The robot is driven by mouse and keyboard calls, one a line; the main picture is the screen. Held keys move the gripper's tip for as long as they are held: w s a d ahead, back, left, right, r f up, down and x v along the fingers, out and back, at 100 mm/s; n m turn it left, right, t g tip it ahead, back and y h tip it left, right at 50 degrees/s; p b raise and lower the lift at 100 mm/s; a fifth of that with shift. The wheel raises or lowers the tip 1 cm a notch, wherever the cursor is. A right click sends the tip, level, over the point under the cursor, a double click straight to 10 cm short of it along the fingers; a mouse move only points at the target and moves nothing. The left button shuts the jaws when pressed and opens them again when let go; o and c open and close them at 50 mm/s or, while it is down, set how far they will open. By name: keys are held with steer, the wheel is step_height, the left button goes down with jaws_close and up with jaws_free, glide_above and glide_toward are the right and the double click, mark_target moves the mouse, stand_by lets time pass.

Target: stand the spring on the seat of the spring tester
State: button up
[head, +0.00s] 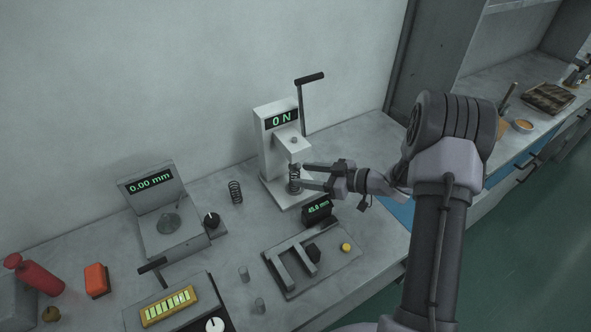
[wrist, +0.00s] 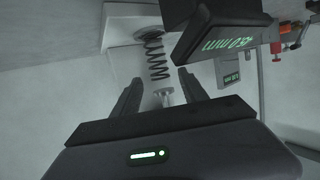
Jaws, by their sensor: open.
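A dark coil spring (head: 295,180) stands upright at the white spring tester (head: 275,140), under its press head and over its base. In the wrist view the spring (wrist: 156,58) shows with a pale round disc at one end. My gripper (head: 304,175) reaches in from the right, its fingers open, with the tips close beside the spring. In the wrist view my gripper (wrist: 158,80) has its two dark fingers apart, and the spring lies just ahead of the gap between them. Whether a finger touches the spring cannot be told.
A second coil spring (head: 236,192) stands on the bench left of the tester. A small dark gauge (head: 317,210) reading about 45 mm stands close below my gripper, near the fingers in the wrist view (wrist: 222,35). The tester's lever (head: 302,105) rises behind. A slotted plate (head: 285,267) lies in front.

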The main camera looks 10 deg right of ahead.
steer(key=p+v, duration=0.2)
steer(key=v, duration=0.5)
steer(key=w+d+r+m+t+h, duration=0.35)
steer(key=w+r+h, duration=0.45)
steer(key=r, duration=0.5)
steer(key=s+r+m+g+h, duration=0.1)
steer(key=s+r+m+h, duration=0.6)
steer(key=r, duration=0.4)
steer(key=s+a+m+g+y, duration=0.1)
steer(key=s+a+g, duration=0.1)
steer(key=s+a, duration=0.3)
steer(key=s+a+f+m+g+y, duration=0.1)
steer(key=s+a, duration=0.4)
steer(key=s, duration=0.8)
steer(key=s+a+f+m+g+y, duration=0.1)
steer(key=s+a+m+g+y, duration=0.1)
steer(key=s+a, duration=0.4)
steer(key=s+y, duration=0.1)
steer(key=s, duration=0.3)
steer(key=shift+g, duration=0.35)
